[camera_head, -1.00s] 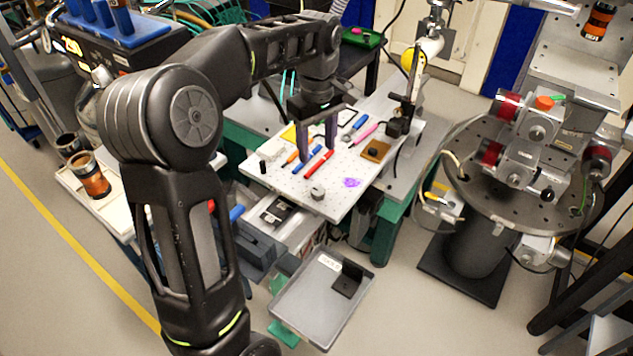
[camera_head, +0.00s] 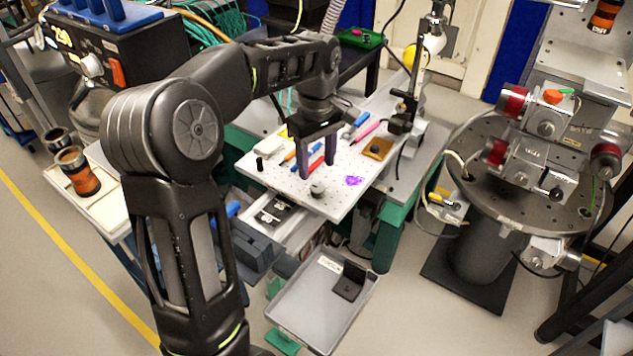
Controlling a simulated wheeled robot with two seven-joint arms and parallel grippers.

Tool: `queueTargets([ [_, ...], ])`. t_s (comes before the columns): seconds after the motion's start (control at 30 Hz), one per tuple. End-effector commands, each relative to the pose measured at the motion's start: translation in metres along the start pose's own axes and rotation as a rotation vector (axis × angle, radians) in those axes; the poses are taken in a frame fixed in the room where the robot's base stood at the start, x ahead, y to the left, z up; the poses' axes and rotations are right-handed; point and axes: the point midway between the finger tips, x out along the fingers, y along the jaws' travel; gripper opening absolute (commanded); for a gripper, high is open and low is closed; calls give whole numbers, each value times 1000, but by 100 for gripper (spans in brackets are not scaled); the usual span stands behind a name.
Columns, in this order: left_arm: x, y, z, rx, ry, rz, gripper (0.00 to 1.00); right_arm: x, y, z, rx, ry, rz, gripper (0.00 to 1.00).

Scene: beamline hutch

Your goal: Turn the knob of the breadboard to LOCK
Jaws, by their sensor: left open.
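The white breadboard (camera_head: 338,208) is a perforated plate on a green-legged bench. Its knob (camera_head: 317,189) is a small round grey metal piece near the front edge of the plate. Its markings are too small to read. My left gripper (camera_head: 316,172) points down over the plate with two dark fingers apart. It is open and empty, just behind and above the knob, and does not appear to touch it. My right gripper is not in view.
Red and orange pens (camera_head: 309,164), a pink pen (camera_head: 368,131), a brown block (camera_head: 378,149) and a black cylinder (camera_head: 259,163) lie on the plate. A grey tray (camera_head: 312,300) is below in front. A round metal stage (camera_head: 478,185) stands at right.

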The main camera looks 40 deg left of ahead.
Motion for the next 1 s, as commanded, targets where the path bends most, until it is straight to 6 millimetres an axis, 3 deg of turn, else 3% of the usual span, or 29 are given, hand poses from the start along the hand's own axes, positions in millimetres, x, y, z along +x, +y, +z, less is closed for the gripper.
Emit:
queueTargets([
  [0.4,59,0,0,0,-1,-1,53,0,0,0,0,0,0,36],
  [0.77,65,0,0,0,0,0,53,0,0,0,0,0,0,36],
  [1.0,65,0,0,0,0,0,33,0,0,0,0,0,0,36],
])
